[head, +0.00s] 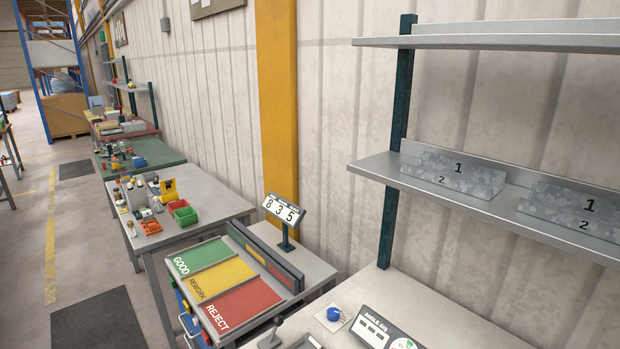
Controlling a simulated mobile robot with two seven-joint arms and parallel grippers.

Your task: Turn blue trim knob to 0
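The blue trim knob (334,314) sits on a small pale plate on the grey bench at the bottom centre of the head view. Its pointer and scale marks are too small to read. A tilted display panel (381,329) stands just right of the knob, cut off by the bottom edge. Neither of my grippers shows in the head view.
A lever with a dark knob (277,322) stands left of the blue knob. Green, yellow and red trays (236,284) lie further left, with an "835" sign (284,212) behind. A shelf (480,200) with metal brackets overhangs the right side.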

